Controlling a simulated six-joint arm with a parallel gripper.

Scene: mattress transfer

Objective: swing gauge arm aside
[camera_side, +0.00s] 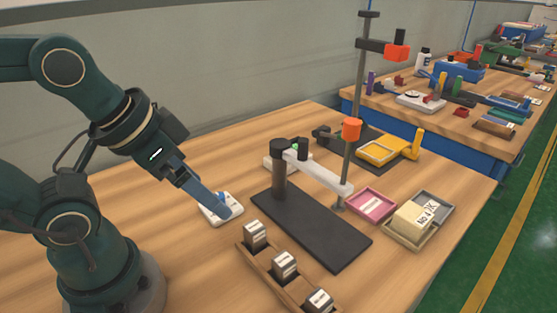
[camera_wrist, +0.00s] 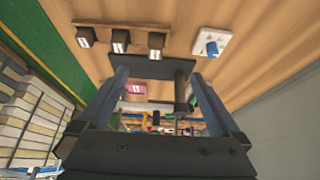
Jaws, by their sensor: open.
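The gauge arm (camera_side: 322,173) is a pale bar reaching right from a dark upright post (camera_side: 279,175) on a black base plate (camera_side: 308,228). Its far end is close to a thin grey column with an orange block (camera_side: 351,130). In the wrist view the pale bar (camera_wrist: 150,107) shows between my fingers, with the dark post (camera_wrist: 180,88) near the right finger; I cannot tell any contact. My gripper (camera_wrist: 158,76) is open, with nothing held. In the side view my gripper (camera_side: 224,212) points down in front of a white box, left of the base plate, hiding part of it.
The white box (camera_side: 211,205) has a blue knob (camera_wrist: 212,48). A wooden rack with three labelled blocks (camera_side: 285,264) lies in front. A pink tray (camera_side: 370,204) and a tray with a cream block (camera_side: 414,221) stand right. A yellow-framed device (camera_side: 388,150) is behind.

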